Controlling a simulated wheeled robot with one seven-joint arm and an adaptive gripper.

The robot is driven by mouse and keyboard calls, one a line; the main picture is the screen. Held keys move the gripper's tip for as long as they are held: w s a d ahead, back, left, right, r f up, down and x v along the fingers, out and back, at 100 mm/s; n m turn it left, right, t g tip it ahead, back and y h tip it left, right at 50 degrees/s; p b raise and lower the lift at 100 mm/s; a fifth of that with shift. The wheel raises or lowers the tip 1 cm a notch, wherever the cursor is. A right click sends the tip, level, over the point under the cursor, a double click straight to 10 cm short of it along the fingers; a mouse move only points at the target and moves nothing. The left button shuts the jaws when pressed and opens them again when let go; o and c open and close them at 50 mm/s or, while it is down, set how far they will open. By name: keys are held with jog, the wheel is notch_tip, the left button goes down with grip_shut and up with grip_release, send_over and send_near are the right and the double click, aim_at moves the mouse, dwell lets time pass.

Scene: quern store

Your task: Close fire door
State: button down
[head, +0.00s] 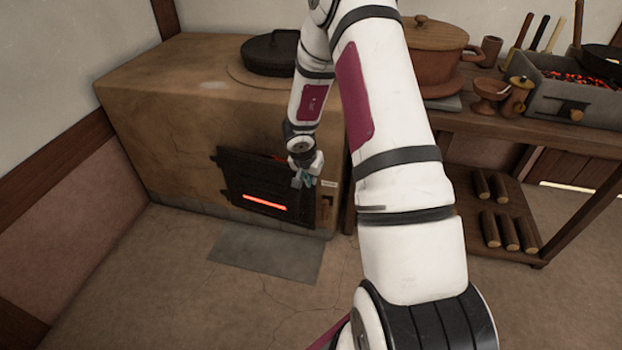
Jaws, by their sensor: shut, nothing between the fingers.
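The fire door (250,180) is a dark iron panel on the front of the clay stove (170,140). A glowing orange slot (265,202) runs across its lower part. A small orange glow shows above its top edge near the right, so the door looks slightly ajar; the exact gap is hard to tell. My gripper (305,182) is shut and empty at the right side of the door. Whether it touches the door cannot be told. My gripper and wrist hide part of the door's right edge.
A dark lidded pan (270,53) sits on the stove top. A grey plate (268,256) lies on the floor before the stove. To the right, a wooden table (490,130) holds pots and a brazier (570,95), with several logs (505,232) below. The floor at front left is clear.

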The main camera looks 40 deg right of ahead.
jog(key=shift+n+t, duration=0.3)
jog(key=shift+n, duration=0.6)
jog(key=w+d+p, duration=0.1)
jog(key=p, duration=0.1)
jog(key=d+p, duration=0.2)
jog(key=p, duration=0.1)
jog(key=w+d+p, duration=0.1)
jog(key=p, duration=0.1)
jog(key=shift+w+d+r+p, duration=0.1)
jog(key=shift+w+d+p, duration=0.2)
jog(key=shift+d+p, duration=0.1)
